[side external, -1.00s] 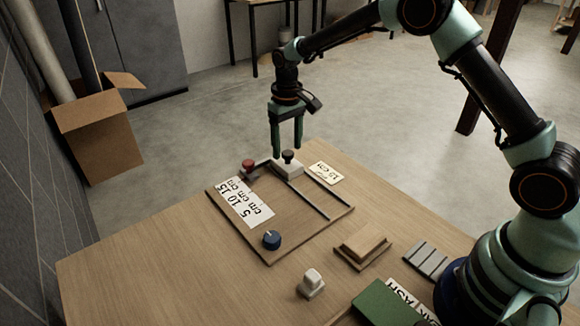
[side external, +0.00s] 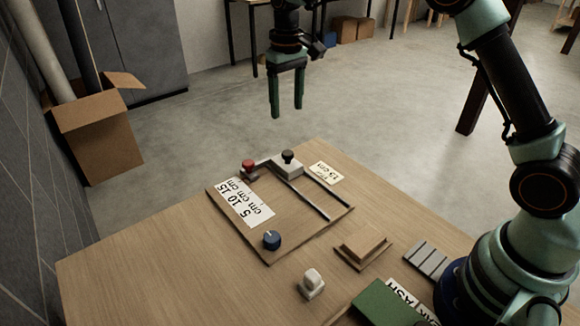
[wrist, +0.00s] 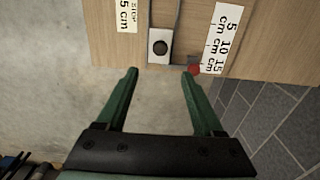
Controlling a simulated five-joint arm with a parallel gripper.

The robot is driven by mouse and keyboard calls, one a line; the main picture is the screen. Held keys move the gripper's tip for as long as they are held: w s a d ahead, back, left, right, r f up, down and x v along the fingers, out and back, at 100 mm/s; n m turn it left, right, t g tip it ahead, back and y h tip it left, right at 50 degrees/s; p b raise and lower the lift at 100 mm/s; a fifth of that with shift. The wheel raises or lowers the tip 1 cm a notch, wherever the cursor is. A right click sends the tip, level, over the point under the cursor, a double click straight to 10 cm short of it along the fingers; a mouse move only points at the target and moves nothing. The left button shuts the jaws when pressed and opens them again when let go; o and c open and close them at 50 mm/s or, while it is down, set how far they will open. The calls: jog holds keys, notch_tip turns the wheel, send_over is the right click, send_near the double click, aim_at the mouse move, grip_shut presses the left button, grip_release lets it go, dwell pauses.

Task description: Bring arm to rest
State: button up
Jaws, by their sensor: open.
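My gripper (side external: 287,110) is open and empty, pointing down, well above the far edge of the wooden table (side external: 130,262) in the side view. It also shows in the wrist view (wrist: 158,80), its two green fingers apart with nothing between them. Below it, apart from it, a white slider block with a dark knob (side external: 287,165) sits at the far end of the rails on a wooden board (side external: 240,230). The block also shows in the wrist view (wrist: 160,60), just beyond the fingertips. My upper arm joints are cut off at the top of the side view.
The board carries a red knob (side external: 248,165), a blue knob (side external: 272,239) and a white scale label (side external: 243,203). A white switch (side external: 311,283), a stacked wooden block (side external: 364,243) and a green block (side external: 385,304) lie nearer. A cardboard box (side external: 99,135) stands left.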

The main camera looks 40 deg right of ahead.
jog(key=s+d+r+t, duration=0.1)
jog(key=s+r+t, duration=0.1)
jog(key=s+r, duration=0.45)
jog(key=s+d+t, duration=0.2)
jog(key=s+t, duration=0.1)
jog(key=s, duration=1.3)
jog(key=shift+s+d+r+t, duration=0.15)
jog(key=shift+s+d+t, duration=0.15)
jog(key=shift+s+d, duration=0.05)
